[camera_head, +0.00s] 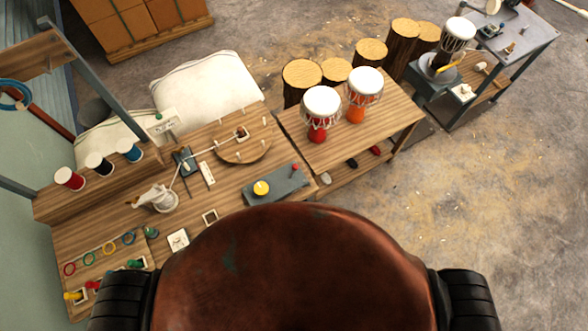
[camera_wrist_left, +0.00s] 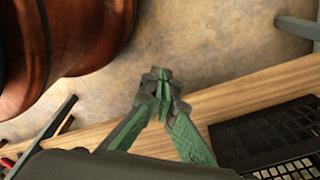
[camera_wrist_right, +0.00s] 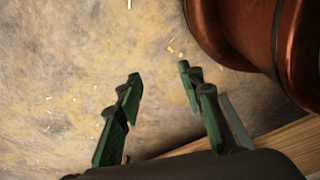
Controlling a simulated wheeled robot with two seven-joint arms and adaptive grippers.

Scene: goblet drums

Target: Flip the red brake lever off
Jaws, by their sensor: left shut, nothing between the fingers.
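A dark grey panel (camera_head: 277,185) lies on the wooden workbench in the head view. It carries a round yellow knob (camera_head: 261,188) and a small red-tipped piece (camera_head: 295,167) at its right end. The red piece may be the brake lever, but it is too small to tell its position. My left gripper (camera_wrist_left: 160,76) is shut and empty in the left wrist view, beside a wooden edge and above the floor. My right gripper (camera_wrist_right: 157,76) is open and empty in the right wrist view, above the floor. Neither gripper shows in the head view.
Two goblet drums (camera_head: 321,106) (camera_head: 364,87) stand on the right bench. A third drum (camera_head: 457,35) stands on a grey stand at the far right. Spools (camera_head: 69,179) and coloured rings (camera_head: 109,248) lie left. Log stools (camera_head: 301,76) stand behind. Open floor (camera_head: 480,190) lies right.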

